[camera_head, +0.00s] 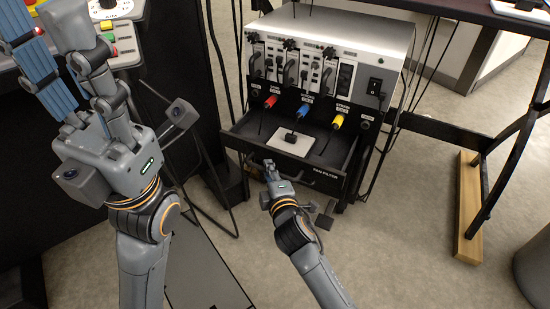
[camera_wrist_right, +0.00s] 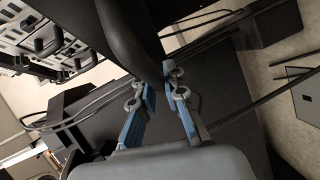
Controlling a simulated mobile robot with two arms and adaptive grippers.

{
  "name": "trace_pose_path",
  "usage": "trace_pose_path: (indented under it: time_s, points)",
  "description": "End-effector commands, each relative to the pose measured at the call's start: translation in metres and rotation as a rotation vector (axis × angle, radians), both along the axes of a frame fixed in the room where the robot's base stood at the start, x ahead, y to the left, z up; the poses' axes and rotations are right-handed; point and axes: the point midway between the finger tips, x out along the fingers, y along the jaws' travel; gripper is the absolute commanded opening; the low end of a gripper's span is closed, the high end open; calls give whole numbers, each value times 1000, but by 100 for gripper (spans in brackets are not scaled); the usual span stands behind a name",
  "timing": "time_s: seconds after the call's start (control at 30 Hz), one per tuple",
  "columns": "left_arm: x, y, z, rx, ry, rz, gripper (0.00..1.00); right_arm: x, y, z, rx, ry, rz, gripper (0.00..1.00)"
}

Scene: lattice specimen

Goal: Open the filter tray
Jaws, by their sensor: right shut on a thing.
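The filter tray (camera_head: 335,179) is a black drawer labelled "FAN FILTER" at the bottom of the grey equipment unit. In the right wrist view the blue-padded fingers (camera_wrist_right: 160,82) close on the dark curved handle (camera_wrist_right: 127,38). My left gripper (camera_head: 40,30) is raised at the upper left, away from the tray, fingers apart and empty.
The grey unit (camera_head: 330,40) has red, blue and yellow connectors and hanging cables above the tray. A console (camera_head: 125,45) with coloured buttons is at the upper left, behind my left gripper. Black stand legs with a wooden foot (camera_head: 467,205) are at right. Floor in front is partly clear.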

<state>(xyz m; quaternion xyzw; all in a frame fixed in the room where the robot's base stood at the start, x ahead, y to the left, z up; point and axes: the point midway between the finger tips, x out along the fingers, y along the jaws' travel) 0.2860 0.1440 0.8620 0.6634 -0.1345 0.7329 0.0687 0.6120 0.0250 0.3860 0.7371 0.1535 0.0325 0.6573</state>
Motion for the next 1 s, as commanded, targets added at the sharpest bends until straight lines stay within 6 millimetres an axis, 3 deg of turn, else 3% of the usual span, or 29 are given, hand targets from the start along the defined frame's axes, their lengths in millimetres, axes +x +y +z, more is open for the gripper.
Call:
trace_pose_path:
  time_s: [0.47, 0.5, 0.6, 1.0]
  points:
    - [1, 0, -1, -1, 7, -1, 40, -5, 2, -1, -2, 2, -2, 0]
    - [1, 0, -1, -1, 7, -1, 40, -5, 2, -1, -2, 2, -2, 20]
    - [1, 0, -1, -1, 7, -1, 40, -5, 2, -1, -2, 1, -2, 35]
    - [1, 0, -1, 1, 7, 1, 40, -12, 0, 0, -1, 1, -1, 35]
